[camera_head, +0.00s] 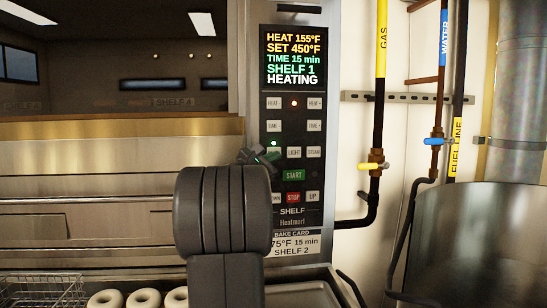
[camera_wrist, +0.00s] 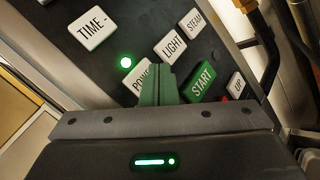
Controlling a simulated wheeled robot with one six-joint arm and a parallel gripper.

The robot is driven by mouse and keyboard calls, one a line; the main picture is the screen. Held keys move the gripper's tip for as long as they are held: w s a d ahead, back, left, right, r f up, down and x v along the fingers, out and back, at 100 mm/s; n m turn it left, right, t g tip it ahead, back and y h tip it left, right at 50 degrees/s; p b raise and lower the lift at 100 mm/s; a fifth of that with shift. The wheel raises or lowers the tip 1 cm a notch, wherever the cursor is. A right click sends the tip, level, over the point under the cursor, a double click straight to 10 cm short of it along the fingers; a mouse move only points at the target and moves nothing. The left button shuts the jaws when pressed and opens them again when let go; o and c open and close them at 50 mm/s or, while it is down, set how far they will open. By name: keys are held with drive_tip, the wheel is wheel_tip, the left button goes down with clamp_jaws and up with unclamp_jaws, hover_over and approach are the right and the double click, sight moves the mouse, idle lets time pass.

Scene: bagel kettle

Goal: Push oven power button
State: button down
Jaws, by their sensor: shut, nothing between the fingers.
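The oven control panel (camera_head: 262,120) stands upright in the middle of the head view. Its display (camera_head: 294,57) is lit and reads HEAT 155°F, SET 450°F, TIME 15 min, SHELF 1, HEATING. The white power button (camera_wrist: 140,80) is partly covered by my fingers in the wrist view, with only the start of its label showing. A green light (camera_wrist: 126,63) glows above it and also shows in the head view (camera_head: 274,143). My gripper (camera_head: 262,156) is shut and empty, its green fingertips (camera_wrist: 158,80) over the power button. I cannot tell whether they touch it.
The green START button (camera_wrist: 202,82) and white LIGHT button (camera_wrist: 174,43) lie close to my fingers. Pipes with a yellow valve (camera_head: 372,166) and a metal kettle (camera_head: 478,240) stand right. Several bagels (camera_head: 143,299) and a wire basket (camera_head: 45,290) are at lower left.

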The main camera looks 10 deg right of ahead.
drive_tip(key=shift+s+b, duration=1.25)
drive_tip(key=shift+s, duration=1.2)
